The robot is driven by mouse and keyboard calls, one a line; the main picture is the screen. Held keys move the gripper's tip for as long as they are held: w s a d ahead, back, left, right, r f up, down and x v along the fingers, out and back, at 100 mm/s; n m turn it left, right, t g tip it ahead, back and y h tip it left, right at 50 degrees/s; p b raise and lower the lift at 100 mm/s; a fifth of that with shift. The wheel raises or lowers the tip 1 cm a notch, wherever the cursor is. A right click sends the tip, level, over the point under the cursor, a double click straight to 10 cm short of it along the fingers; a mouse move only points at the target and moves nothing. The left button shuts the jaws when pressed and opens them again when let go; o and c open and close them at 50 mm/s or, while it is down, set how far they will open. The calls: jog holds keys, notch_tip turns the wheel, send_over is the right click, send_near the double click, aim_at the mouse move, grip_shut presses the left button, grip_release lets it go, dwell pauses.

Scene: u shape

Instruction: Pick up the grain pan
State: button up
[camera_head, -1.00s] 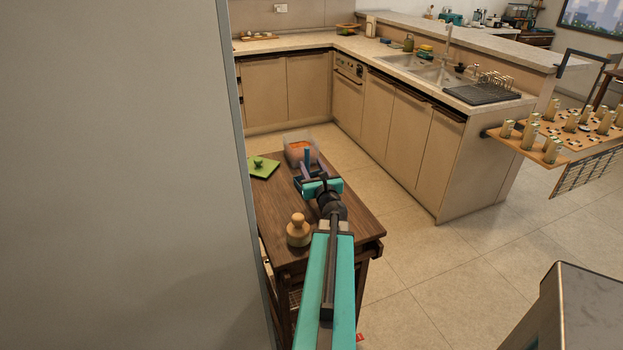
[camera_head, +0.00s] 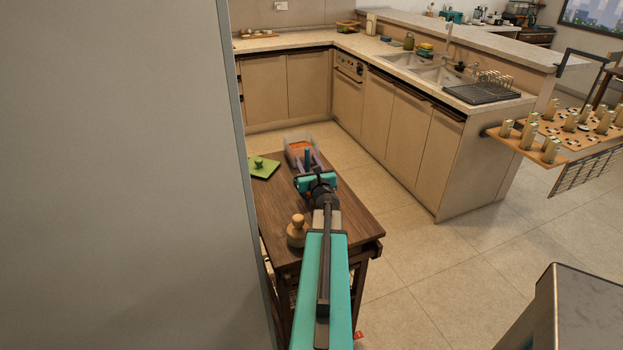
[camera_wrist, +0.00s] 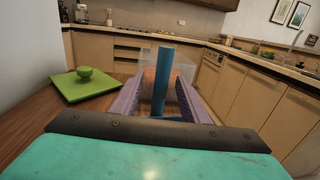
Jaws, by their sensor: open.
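A blue object with an upright blue handle (camera_head: 308,157) stands on the dark wooden trolley top; I take it for the grain pan, though its shape is mostly hidden. In the wrist view the blue handle (camera_wrist: 162,80) rises between my two purple fingers, with a low blue part at its foot. My gripper (camera_head: 307,165) is open, one finger on each side of the handle, with visible gaps. Right behind is a clear box (camera_head: 298,147) with orange contents, also in the wrist view (camera_wrist: 183,68).
A green board with a knob (camera_head: 264,166) lies left of the box. A wooden knobbed jar (camera_head: 297,232) stands near my forearm. A grey panel (camera_head: 120,170) closes off the left side. The floor right of the trolley is clear.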

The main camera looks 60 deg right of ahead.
jog(key=shift+c, duration=0.3)
grip_shut()
jog(key=shift+r, duration=0.15)
jog(key=shift+r, duration=0.8)
jog(key=shift+s+a+r+b, duration=0.15)
jog(key=shift+r+b, duration=0.15)
jog(key=shift+r, duration=0.6)
jog(key=p, duration=1)
send_near(308, 155)
jog(key=s+d+r, duration=0.1)
jog(key=s+d, duration=0.1)
jog(key=s, duration=0.2)
jog(key=shift+s+a+r+p, duration=0.1)
jog(key=shift+s+a+p, duration=0.2)
jog(key=shift+s+p, duration=0.3)
jog(key=shift+s+a+r+p, duration=0.1)
jog(key=shift+s+a+p, duration=0.15)
jog(key=shift+s+p, duration=0.35)
